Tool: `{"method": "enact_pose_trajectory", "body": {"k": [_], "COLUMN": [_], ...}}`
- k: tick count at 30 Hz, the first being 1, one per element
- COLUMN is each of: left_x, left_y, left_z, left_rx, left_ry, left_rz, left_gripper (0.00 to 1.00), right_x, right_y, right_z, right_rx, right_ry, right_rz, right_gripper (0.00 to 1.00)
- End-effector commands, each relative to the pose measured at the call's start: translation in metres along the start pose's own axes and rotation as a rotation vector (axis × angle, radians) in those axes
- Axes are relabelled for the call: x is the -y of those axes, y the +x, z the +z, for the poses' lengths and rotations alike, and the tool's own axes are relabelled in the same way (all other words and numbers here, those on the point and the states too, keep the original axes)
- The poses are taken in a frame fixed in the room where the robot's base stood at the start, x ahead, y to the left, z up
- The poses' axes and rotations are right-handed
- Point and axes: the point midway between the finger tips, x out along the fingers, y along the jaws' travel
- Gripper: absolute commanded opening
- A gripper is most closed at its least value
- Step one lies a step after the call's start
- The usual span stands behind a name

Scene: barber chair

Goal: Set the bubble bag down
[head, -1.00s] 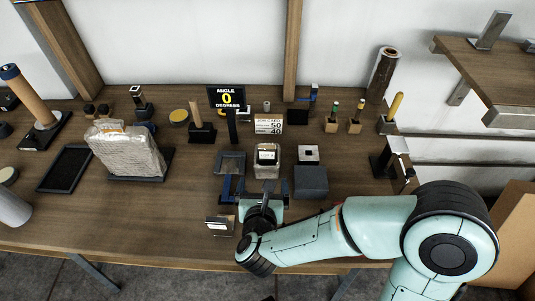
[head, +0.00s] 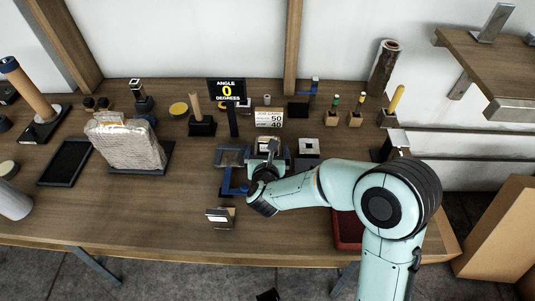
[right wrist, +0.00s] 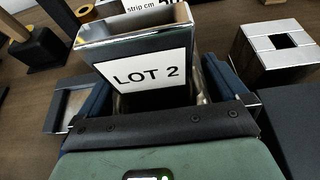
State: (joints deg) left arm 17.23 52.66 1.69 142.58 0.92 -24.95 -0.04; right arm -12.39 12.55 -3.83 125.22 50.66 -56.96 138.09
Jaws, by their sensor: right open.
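The likely bubble bag (head: 125,143), a bulky translucent bag with pale bumpy contents, stands upright on a dark flat base (head: 160,169) at the left of the table. I cannot confirm its name. My right gripper (head: 270,157) is open, well to the right of the bag, at a small box (head: 268,142). In the right wrist view the box, labelled LOT 2 (right wrist: 148,76), stands upright just ahead of my right gripper (right wrist: 158,100). The fingertips are partly hidden, and I cannot tell whether they touch it. My left gripper is not in view.
A blue fixture (head: 235,185) and a small card holder (head: 220,215) lie left of my right gripper. An angle sign (head: 227,93) stands behind. A dark tray (head: 65,162) lies left of the bag. A red tray (head: 347,232) shows below my arm.

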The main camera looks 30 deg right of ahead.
Motion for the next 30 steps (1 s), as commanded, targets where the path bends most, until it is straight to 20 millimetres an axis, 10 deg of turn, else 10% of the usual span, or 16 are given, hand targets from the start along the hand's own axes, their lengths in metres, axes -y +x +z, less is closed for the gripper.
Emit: {"method": "enact_pose_trajectory", "body": {"k": [6,11,30], "left_x": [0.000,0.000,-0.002], "left_y": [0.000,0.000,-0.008], "left_z": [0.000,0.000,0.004], "left_rx": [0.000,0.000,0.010], "left_ry": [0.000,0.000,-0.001], "left_rz": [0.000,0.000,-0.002], "left_gripper": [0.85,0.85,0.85], "right_x": [0.000,0.000,0.000], "right_y": [0.001,0.001,-0.015], "right_z": [0.000,0.000,0.040], "right_rx": [0.001,0.001,0.008], "right_ry": [0.001,0.001,0.007], "right_rz": [0.000,0.000,0.001], "right_gripper": [1.00,0.52,0.47]}}
